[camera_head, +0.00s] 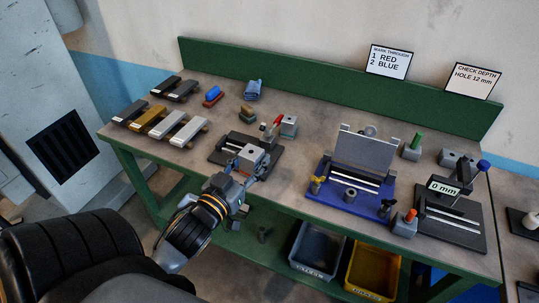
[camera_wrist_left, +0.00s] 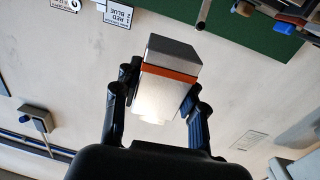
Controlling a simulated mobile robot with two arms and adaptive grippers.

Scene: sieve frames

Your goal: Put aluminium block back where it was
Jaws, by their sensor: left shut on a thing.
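My left gripper (camera_head: 243,178) reaches in over the front edge of the bench, to the left of its middle. It is shut on a grey metal block (camera_head: 251,155), which shows above the dark clamp fixture (camera_head: 222,156). I cannot tell whether the block touches the fixture. In the left wrist view the block (camera_wrist_left: 165,95) sits between the two fingers, with a bright face, a darker end and an orange band. A similar grey block (camera_head: 289,128) with a hole in its top stands behind the fixture, by the red clamp handle (camera_head: 274,126). My right gripper is not in view.
Bars on supports, including a brass one (camera_head: 154,121), lie at the left. A blue fixture (camera_head: 325,190) with an upright plate stands right of centre. A gauge reading 0 mm (camera_head: 442,187) is farther right. Grey (camera_head: 300,262) and yellow (camera_head: 360,282) bins sit below.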

